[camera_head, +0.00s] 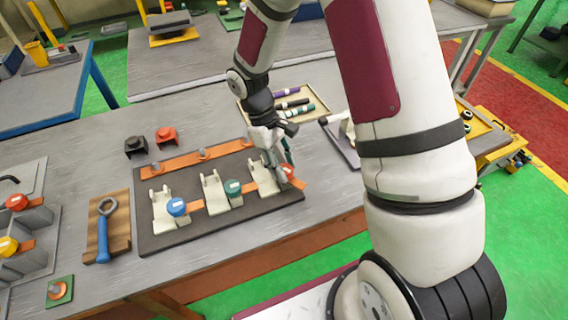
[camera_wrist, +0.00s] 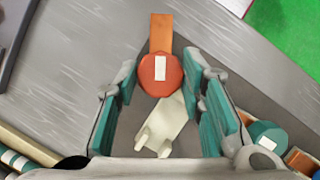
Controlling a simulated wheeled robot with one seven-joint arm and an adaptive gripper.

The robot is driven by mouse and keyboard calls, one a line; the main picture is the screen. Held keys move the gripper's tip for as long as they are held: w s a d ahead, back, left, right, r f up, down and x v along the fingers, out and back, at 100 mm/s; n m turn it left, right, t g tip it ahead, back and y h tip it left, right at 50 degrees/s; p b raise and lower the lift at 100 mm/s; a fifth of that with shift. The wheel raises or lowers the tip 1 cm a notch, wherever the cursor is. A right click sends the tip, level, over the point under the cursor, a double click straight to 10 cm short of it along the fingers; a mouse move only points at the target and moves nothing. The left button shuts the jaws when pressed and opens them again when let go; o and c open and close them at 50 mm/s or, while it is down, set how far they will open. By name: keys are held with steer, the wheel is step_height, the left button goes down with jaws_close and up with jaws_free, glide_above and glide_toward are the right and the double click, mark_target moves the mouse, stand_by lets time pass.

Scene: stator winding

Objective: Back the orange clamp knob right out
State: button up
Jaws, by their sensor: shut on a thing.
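The orange clamp knob (camera_wrist: 160,76) is a round orange-red disc with a white mark, at the right-hand end of the dark fixture board (camera_head: 170,240). It sits at the end of a cream clamp bracket (camera_wrist: 163,126), over an orange strip (camera_wrist: 161,32). My gripper (camera_wrist: 162,72) points down with its teal-padded fingers on either side of the knob, shut on it. In the head view my gripper (camera_head: 280,167) mostly hides the knob. I cannot tell how far the knob is screwed in.
A teal knob (camera_head: 232,187) and a blue knob (camera_head: 177,207) sit on neighbouring brackets. A long orange bar (camera_head: 180,160) runs behind them. A wooden block with a blue-handled tool (camera_head: 103,235) lies left. A tray of coloured cylinders (camera_head: 318,98) stands behind my gripper.

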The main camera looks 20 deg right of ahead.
steer(key=n, duration=0.2)
steer(key=n+t+h, duration=0.1)
steer(key=n, duration=0.2)
steer(key=shift+s+a+n+t+h+p, duration=0.15)
steer(key=shift+a+n+t+h+p, duration=0.05)
steer(key=shift+n+t+h+p, duration=0.15)
steer(key=n+t, duration=0.1)
steer(key=n, duration=0.1)
steer(key=n+p, duration=0.1)
steer(key=n, duration=0.2)
steer(key=shift+s+f+t, duration=0.1)
steer(key=shift+s+t, duration=0.05)
steer(key=shift+t, duration=0.2)
steer(key=shift+n, duration=0.25)
steer(key=o, duration=1.2)
steer(key=shift+c, duration=0.2)
steer(key=v, duration=1.2)
steer(key=shift+a, duration=0.2)
